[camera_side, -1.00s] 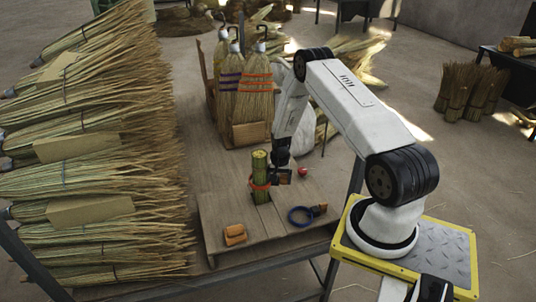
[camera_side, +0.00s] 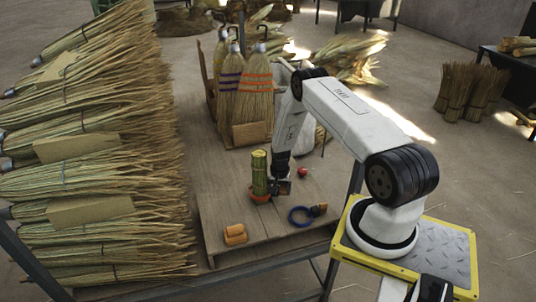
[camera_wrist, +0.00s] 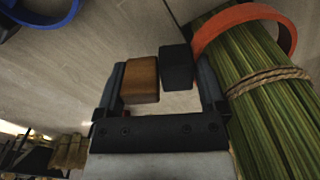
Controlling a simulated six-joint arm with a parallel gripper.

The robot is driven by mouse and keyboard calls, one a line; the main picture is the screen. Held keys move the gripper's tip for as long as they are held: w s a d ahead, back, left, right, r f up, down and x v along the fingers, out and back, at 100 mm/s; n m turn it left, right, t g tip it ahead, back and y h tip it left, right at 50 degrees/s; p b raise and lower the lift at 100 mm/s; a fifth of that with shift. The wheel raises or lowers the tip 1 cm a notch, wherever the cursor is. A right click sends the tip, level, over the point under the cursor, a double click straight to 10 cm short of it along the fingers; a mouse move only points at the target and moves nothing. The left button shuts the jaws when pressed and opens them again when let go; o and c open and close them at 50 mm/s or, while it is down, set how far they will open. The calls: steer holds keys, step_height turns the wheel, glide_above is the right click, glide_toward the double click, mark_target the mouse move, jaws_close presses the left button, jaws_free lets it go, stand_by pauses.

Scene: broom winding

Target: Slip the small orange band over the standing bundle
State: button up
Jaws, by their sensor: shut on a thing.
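The small orange band (camera_side: 258,198) is low on the standing green bundle (camera_side: 259,171), close to the board, and looks to be around it. In the wrist view, the band (camera_wrist: 245,14) curves across the bundle (camera_wrist: 265,85) at the upper right, with a twine tie between it and the camera. My gripper (camera_side: 279,186) is shut on the band's grip, a wooden block (camera_wrist: 141,79) with a black piece (camera_wrist: 177,66) beside it. It sits low, just right of the bundle. The bundle stands upright. The band's far side is hidden.
A blue ring (camera_side: 300,222) with a wooden grip lies right of the bundle. Orange-brown blocks (camera_side: 235,234) lie at the board's front. A red knob (camera_side: 302,172) is behind the ring. Finished brooms (camera_side: 254,97) stand behind; stacked straw bundles (camera_side: 90,150) fill the left.

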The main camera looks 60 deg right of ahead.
steer(key=shift+f, duration=1.05)
steer(key=shift+w, duration=0.1)
steer(key=o, duration=1)
steer(key=shift+c, duration=0.2)
step_height(320, 180, up, 8)
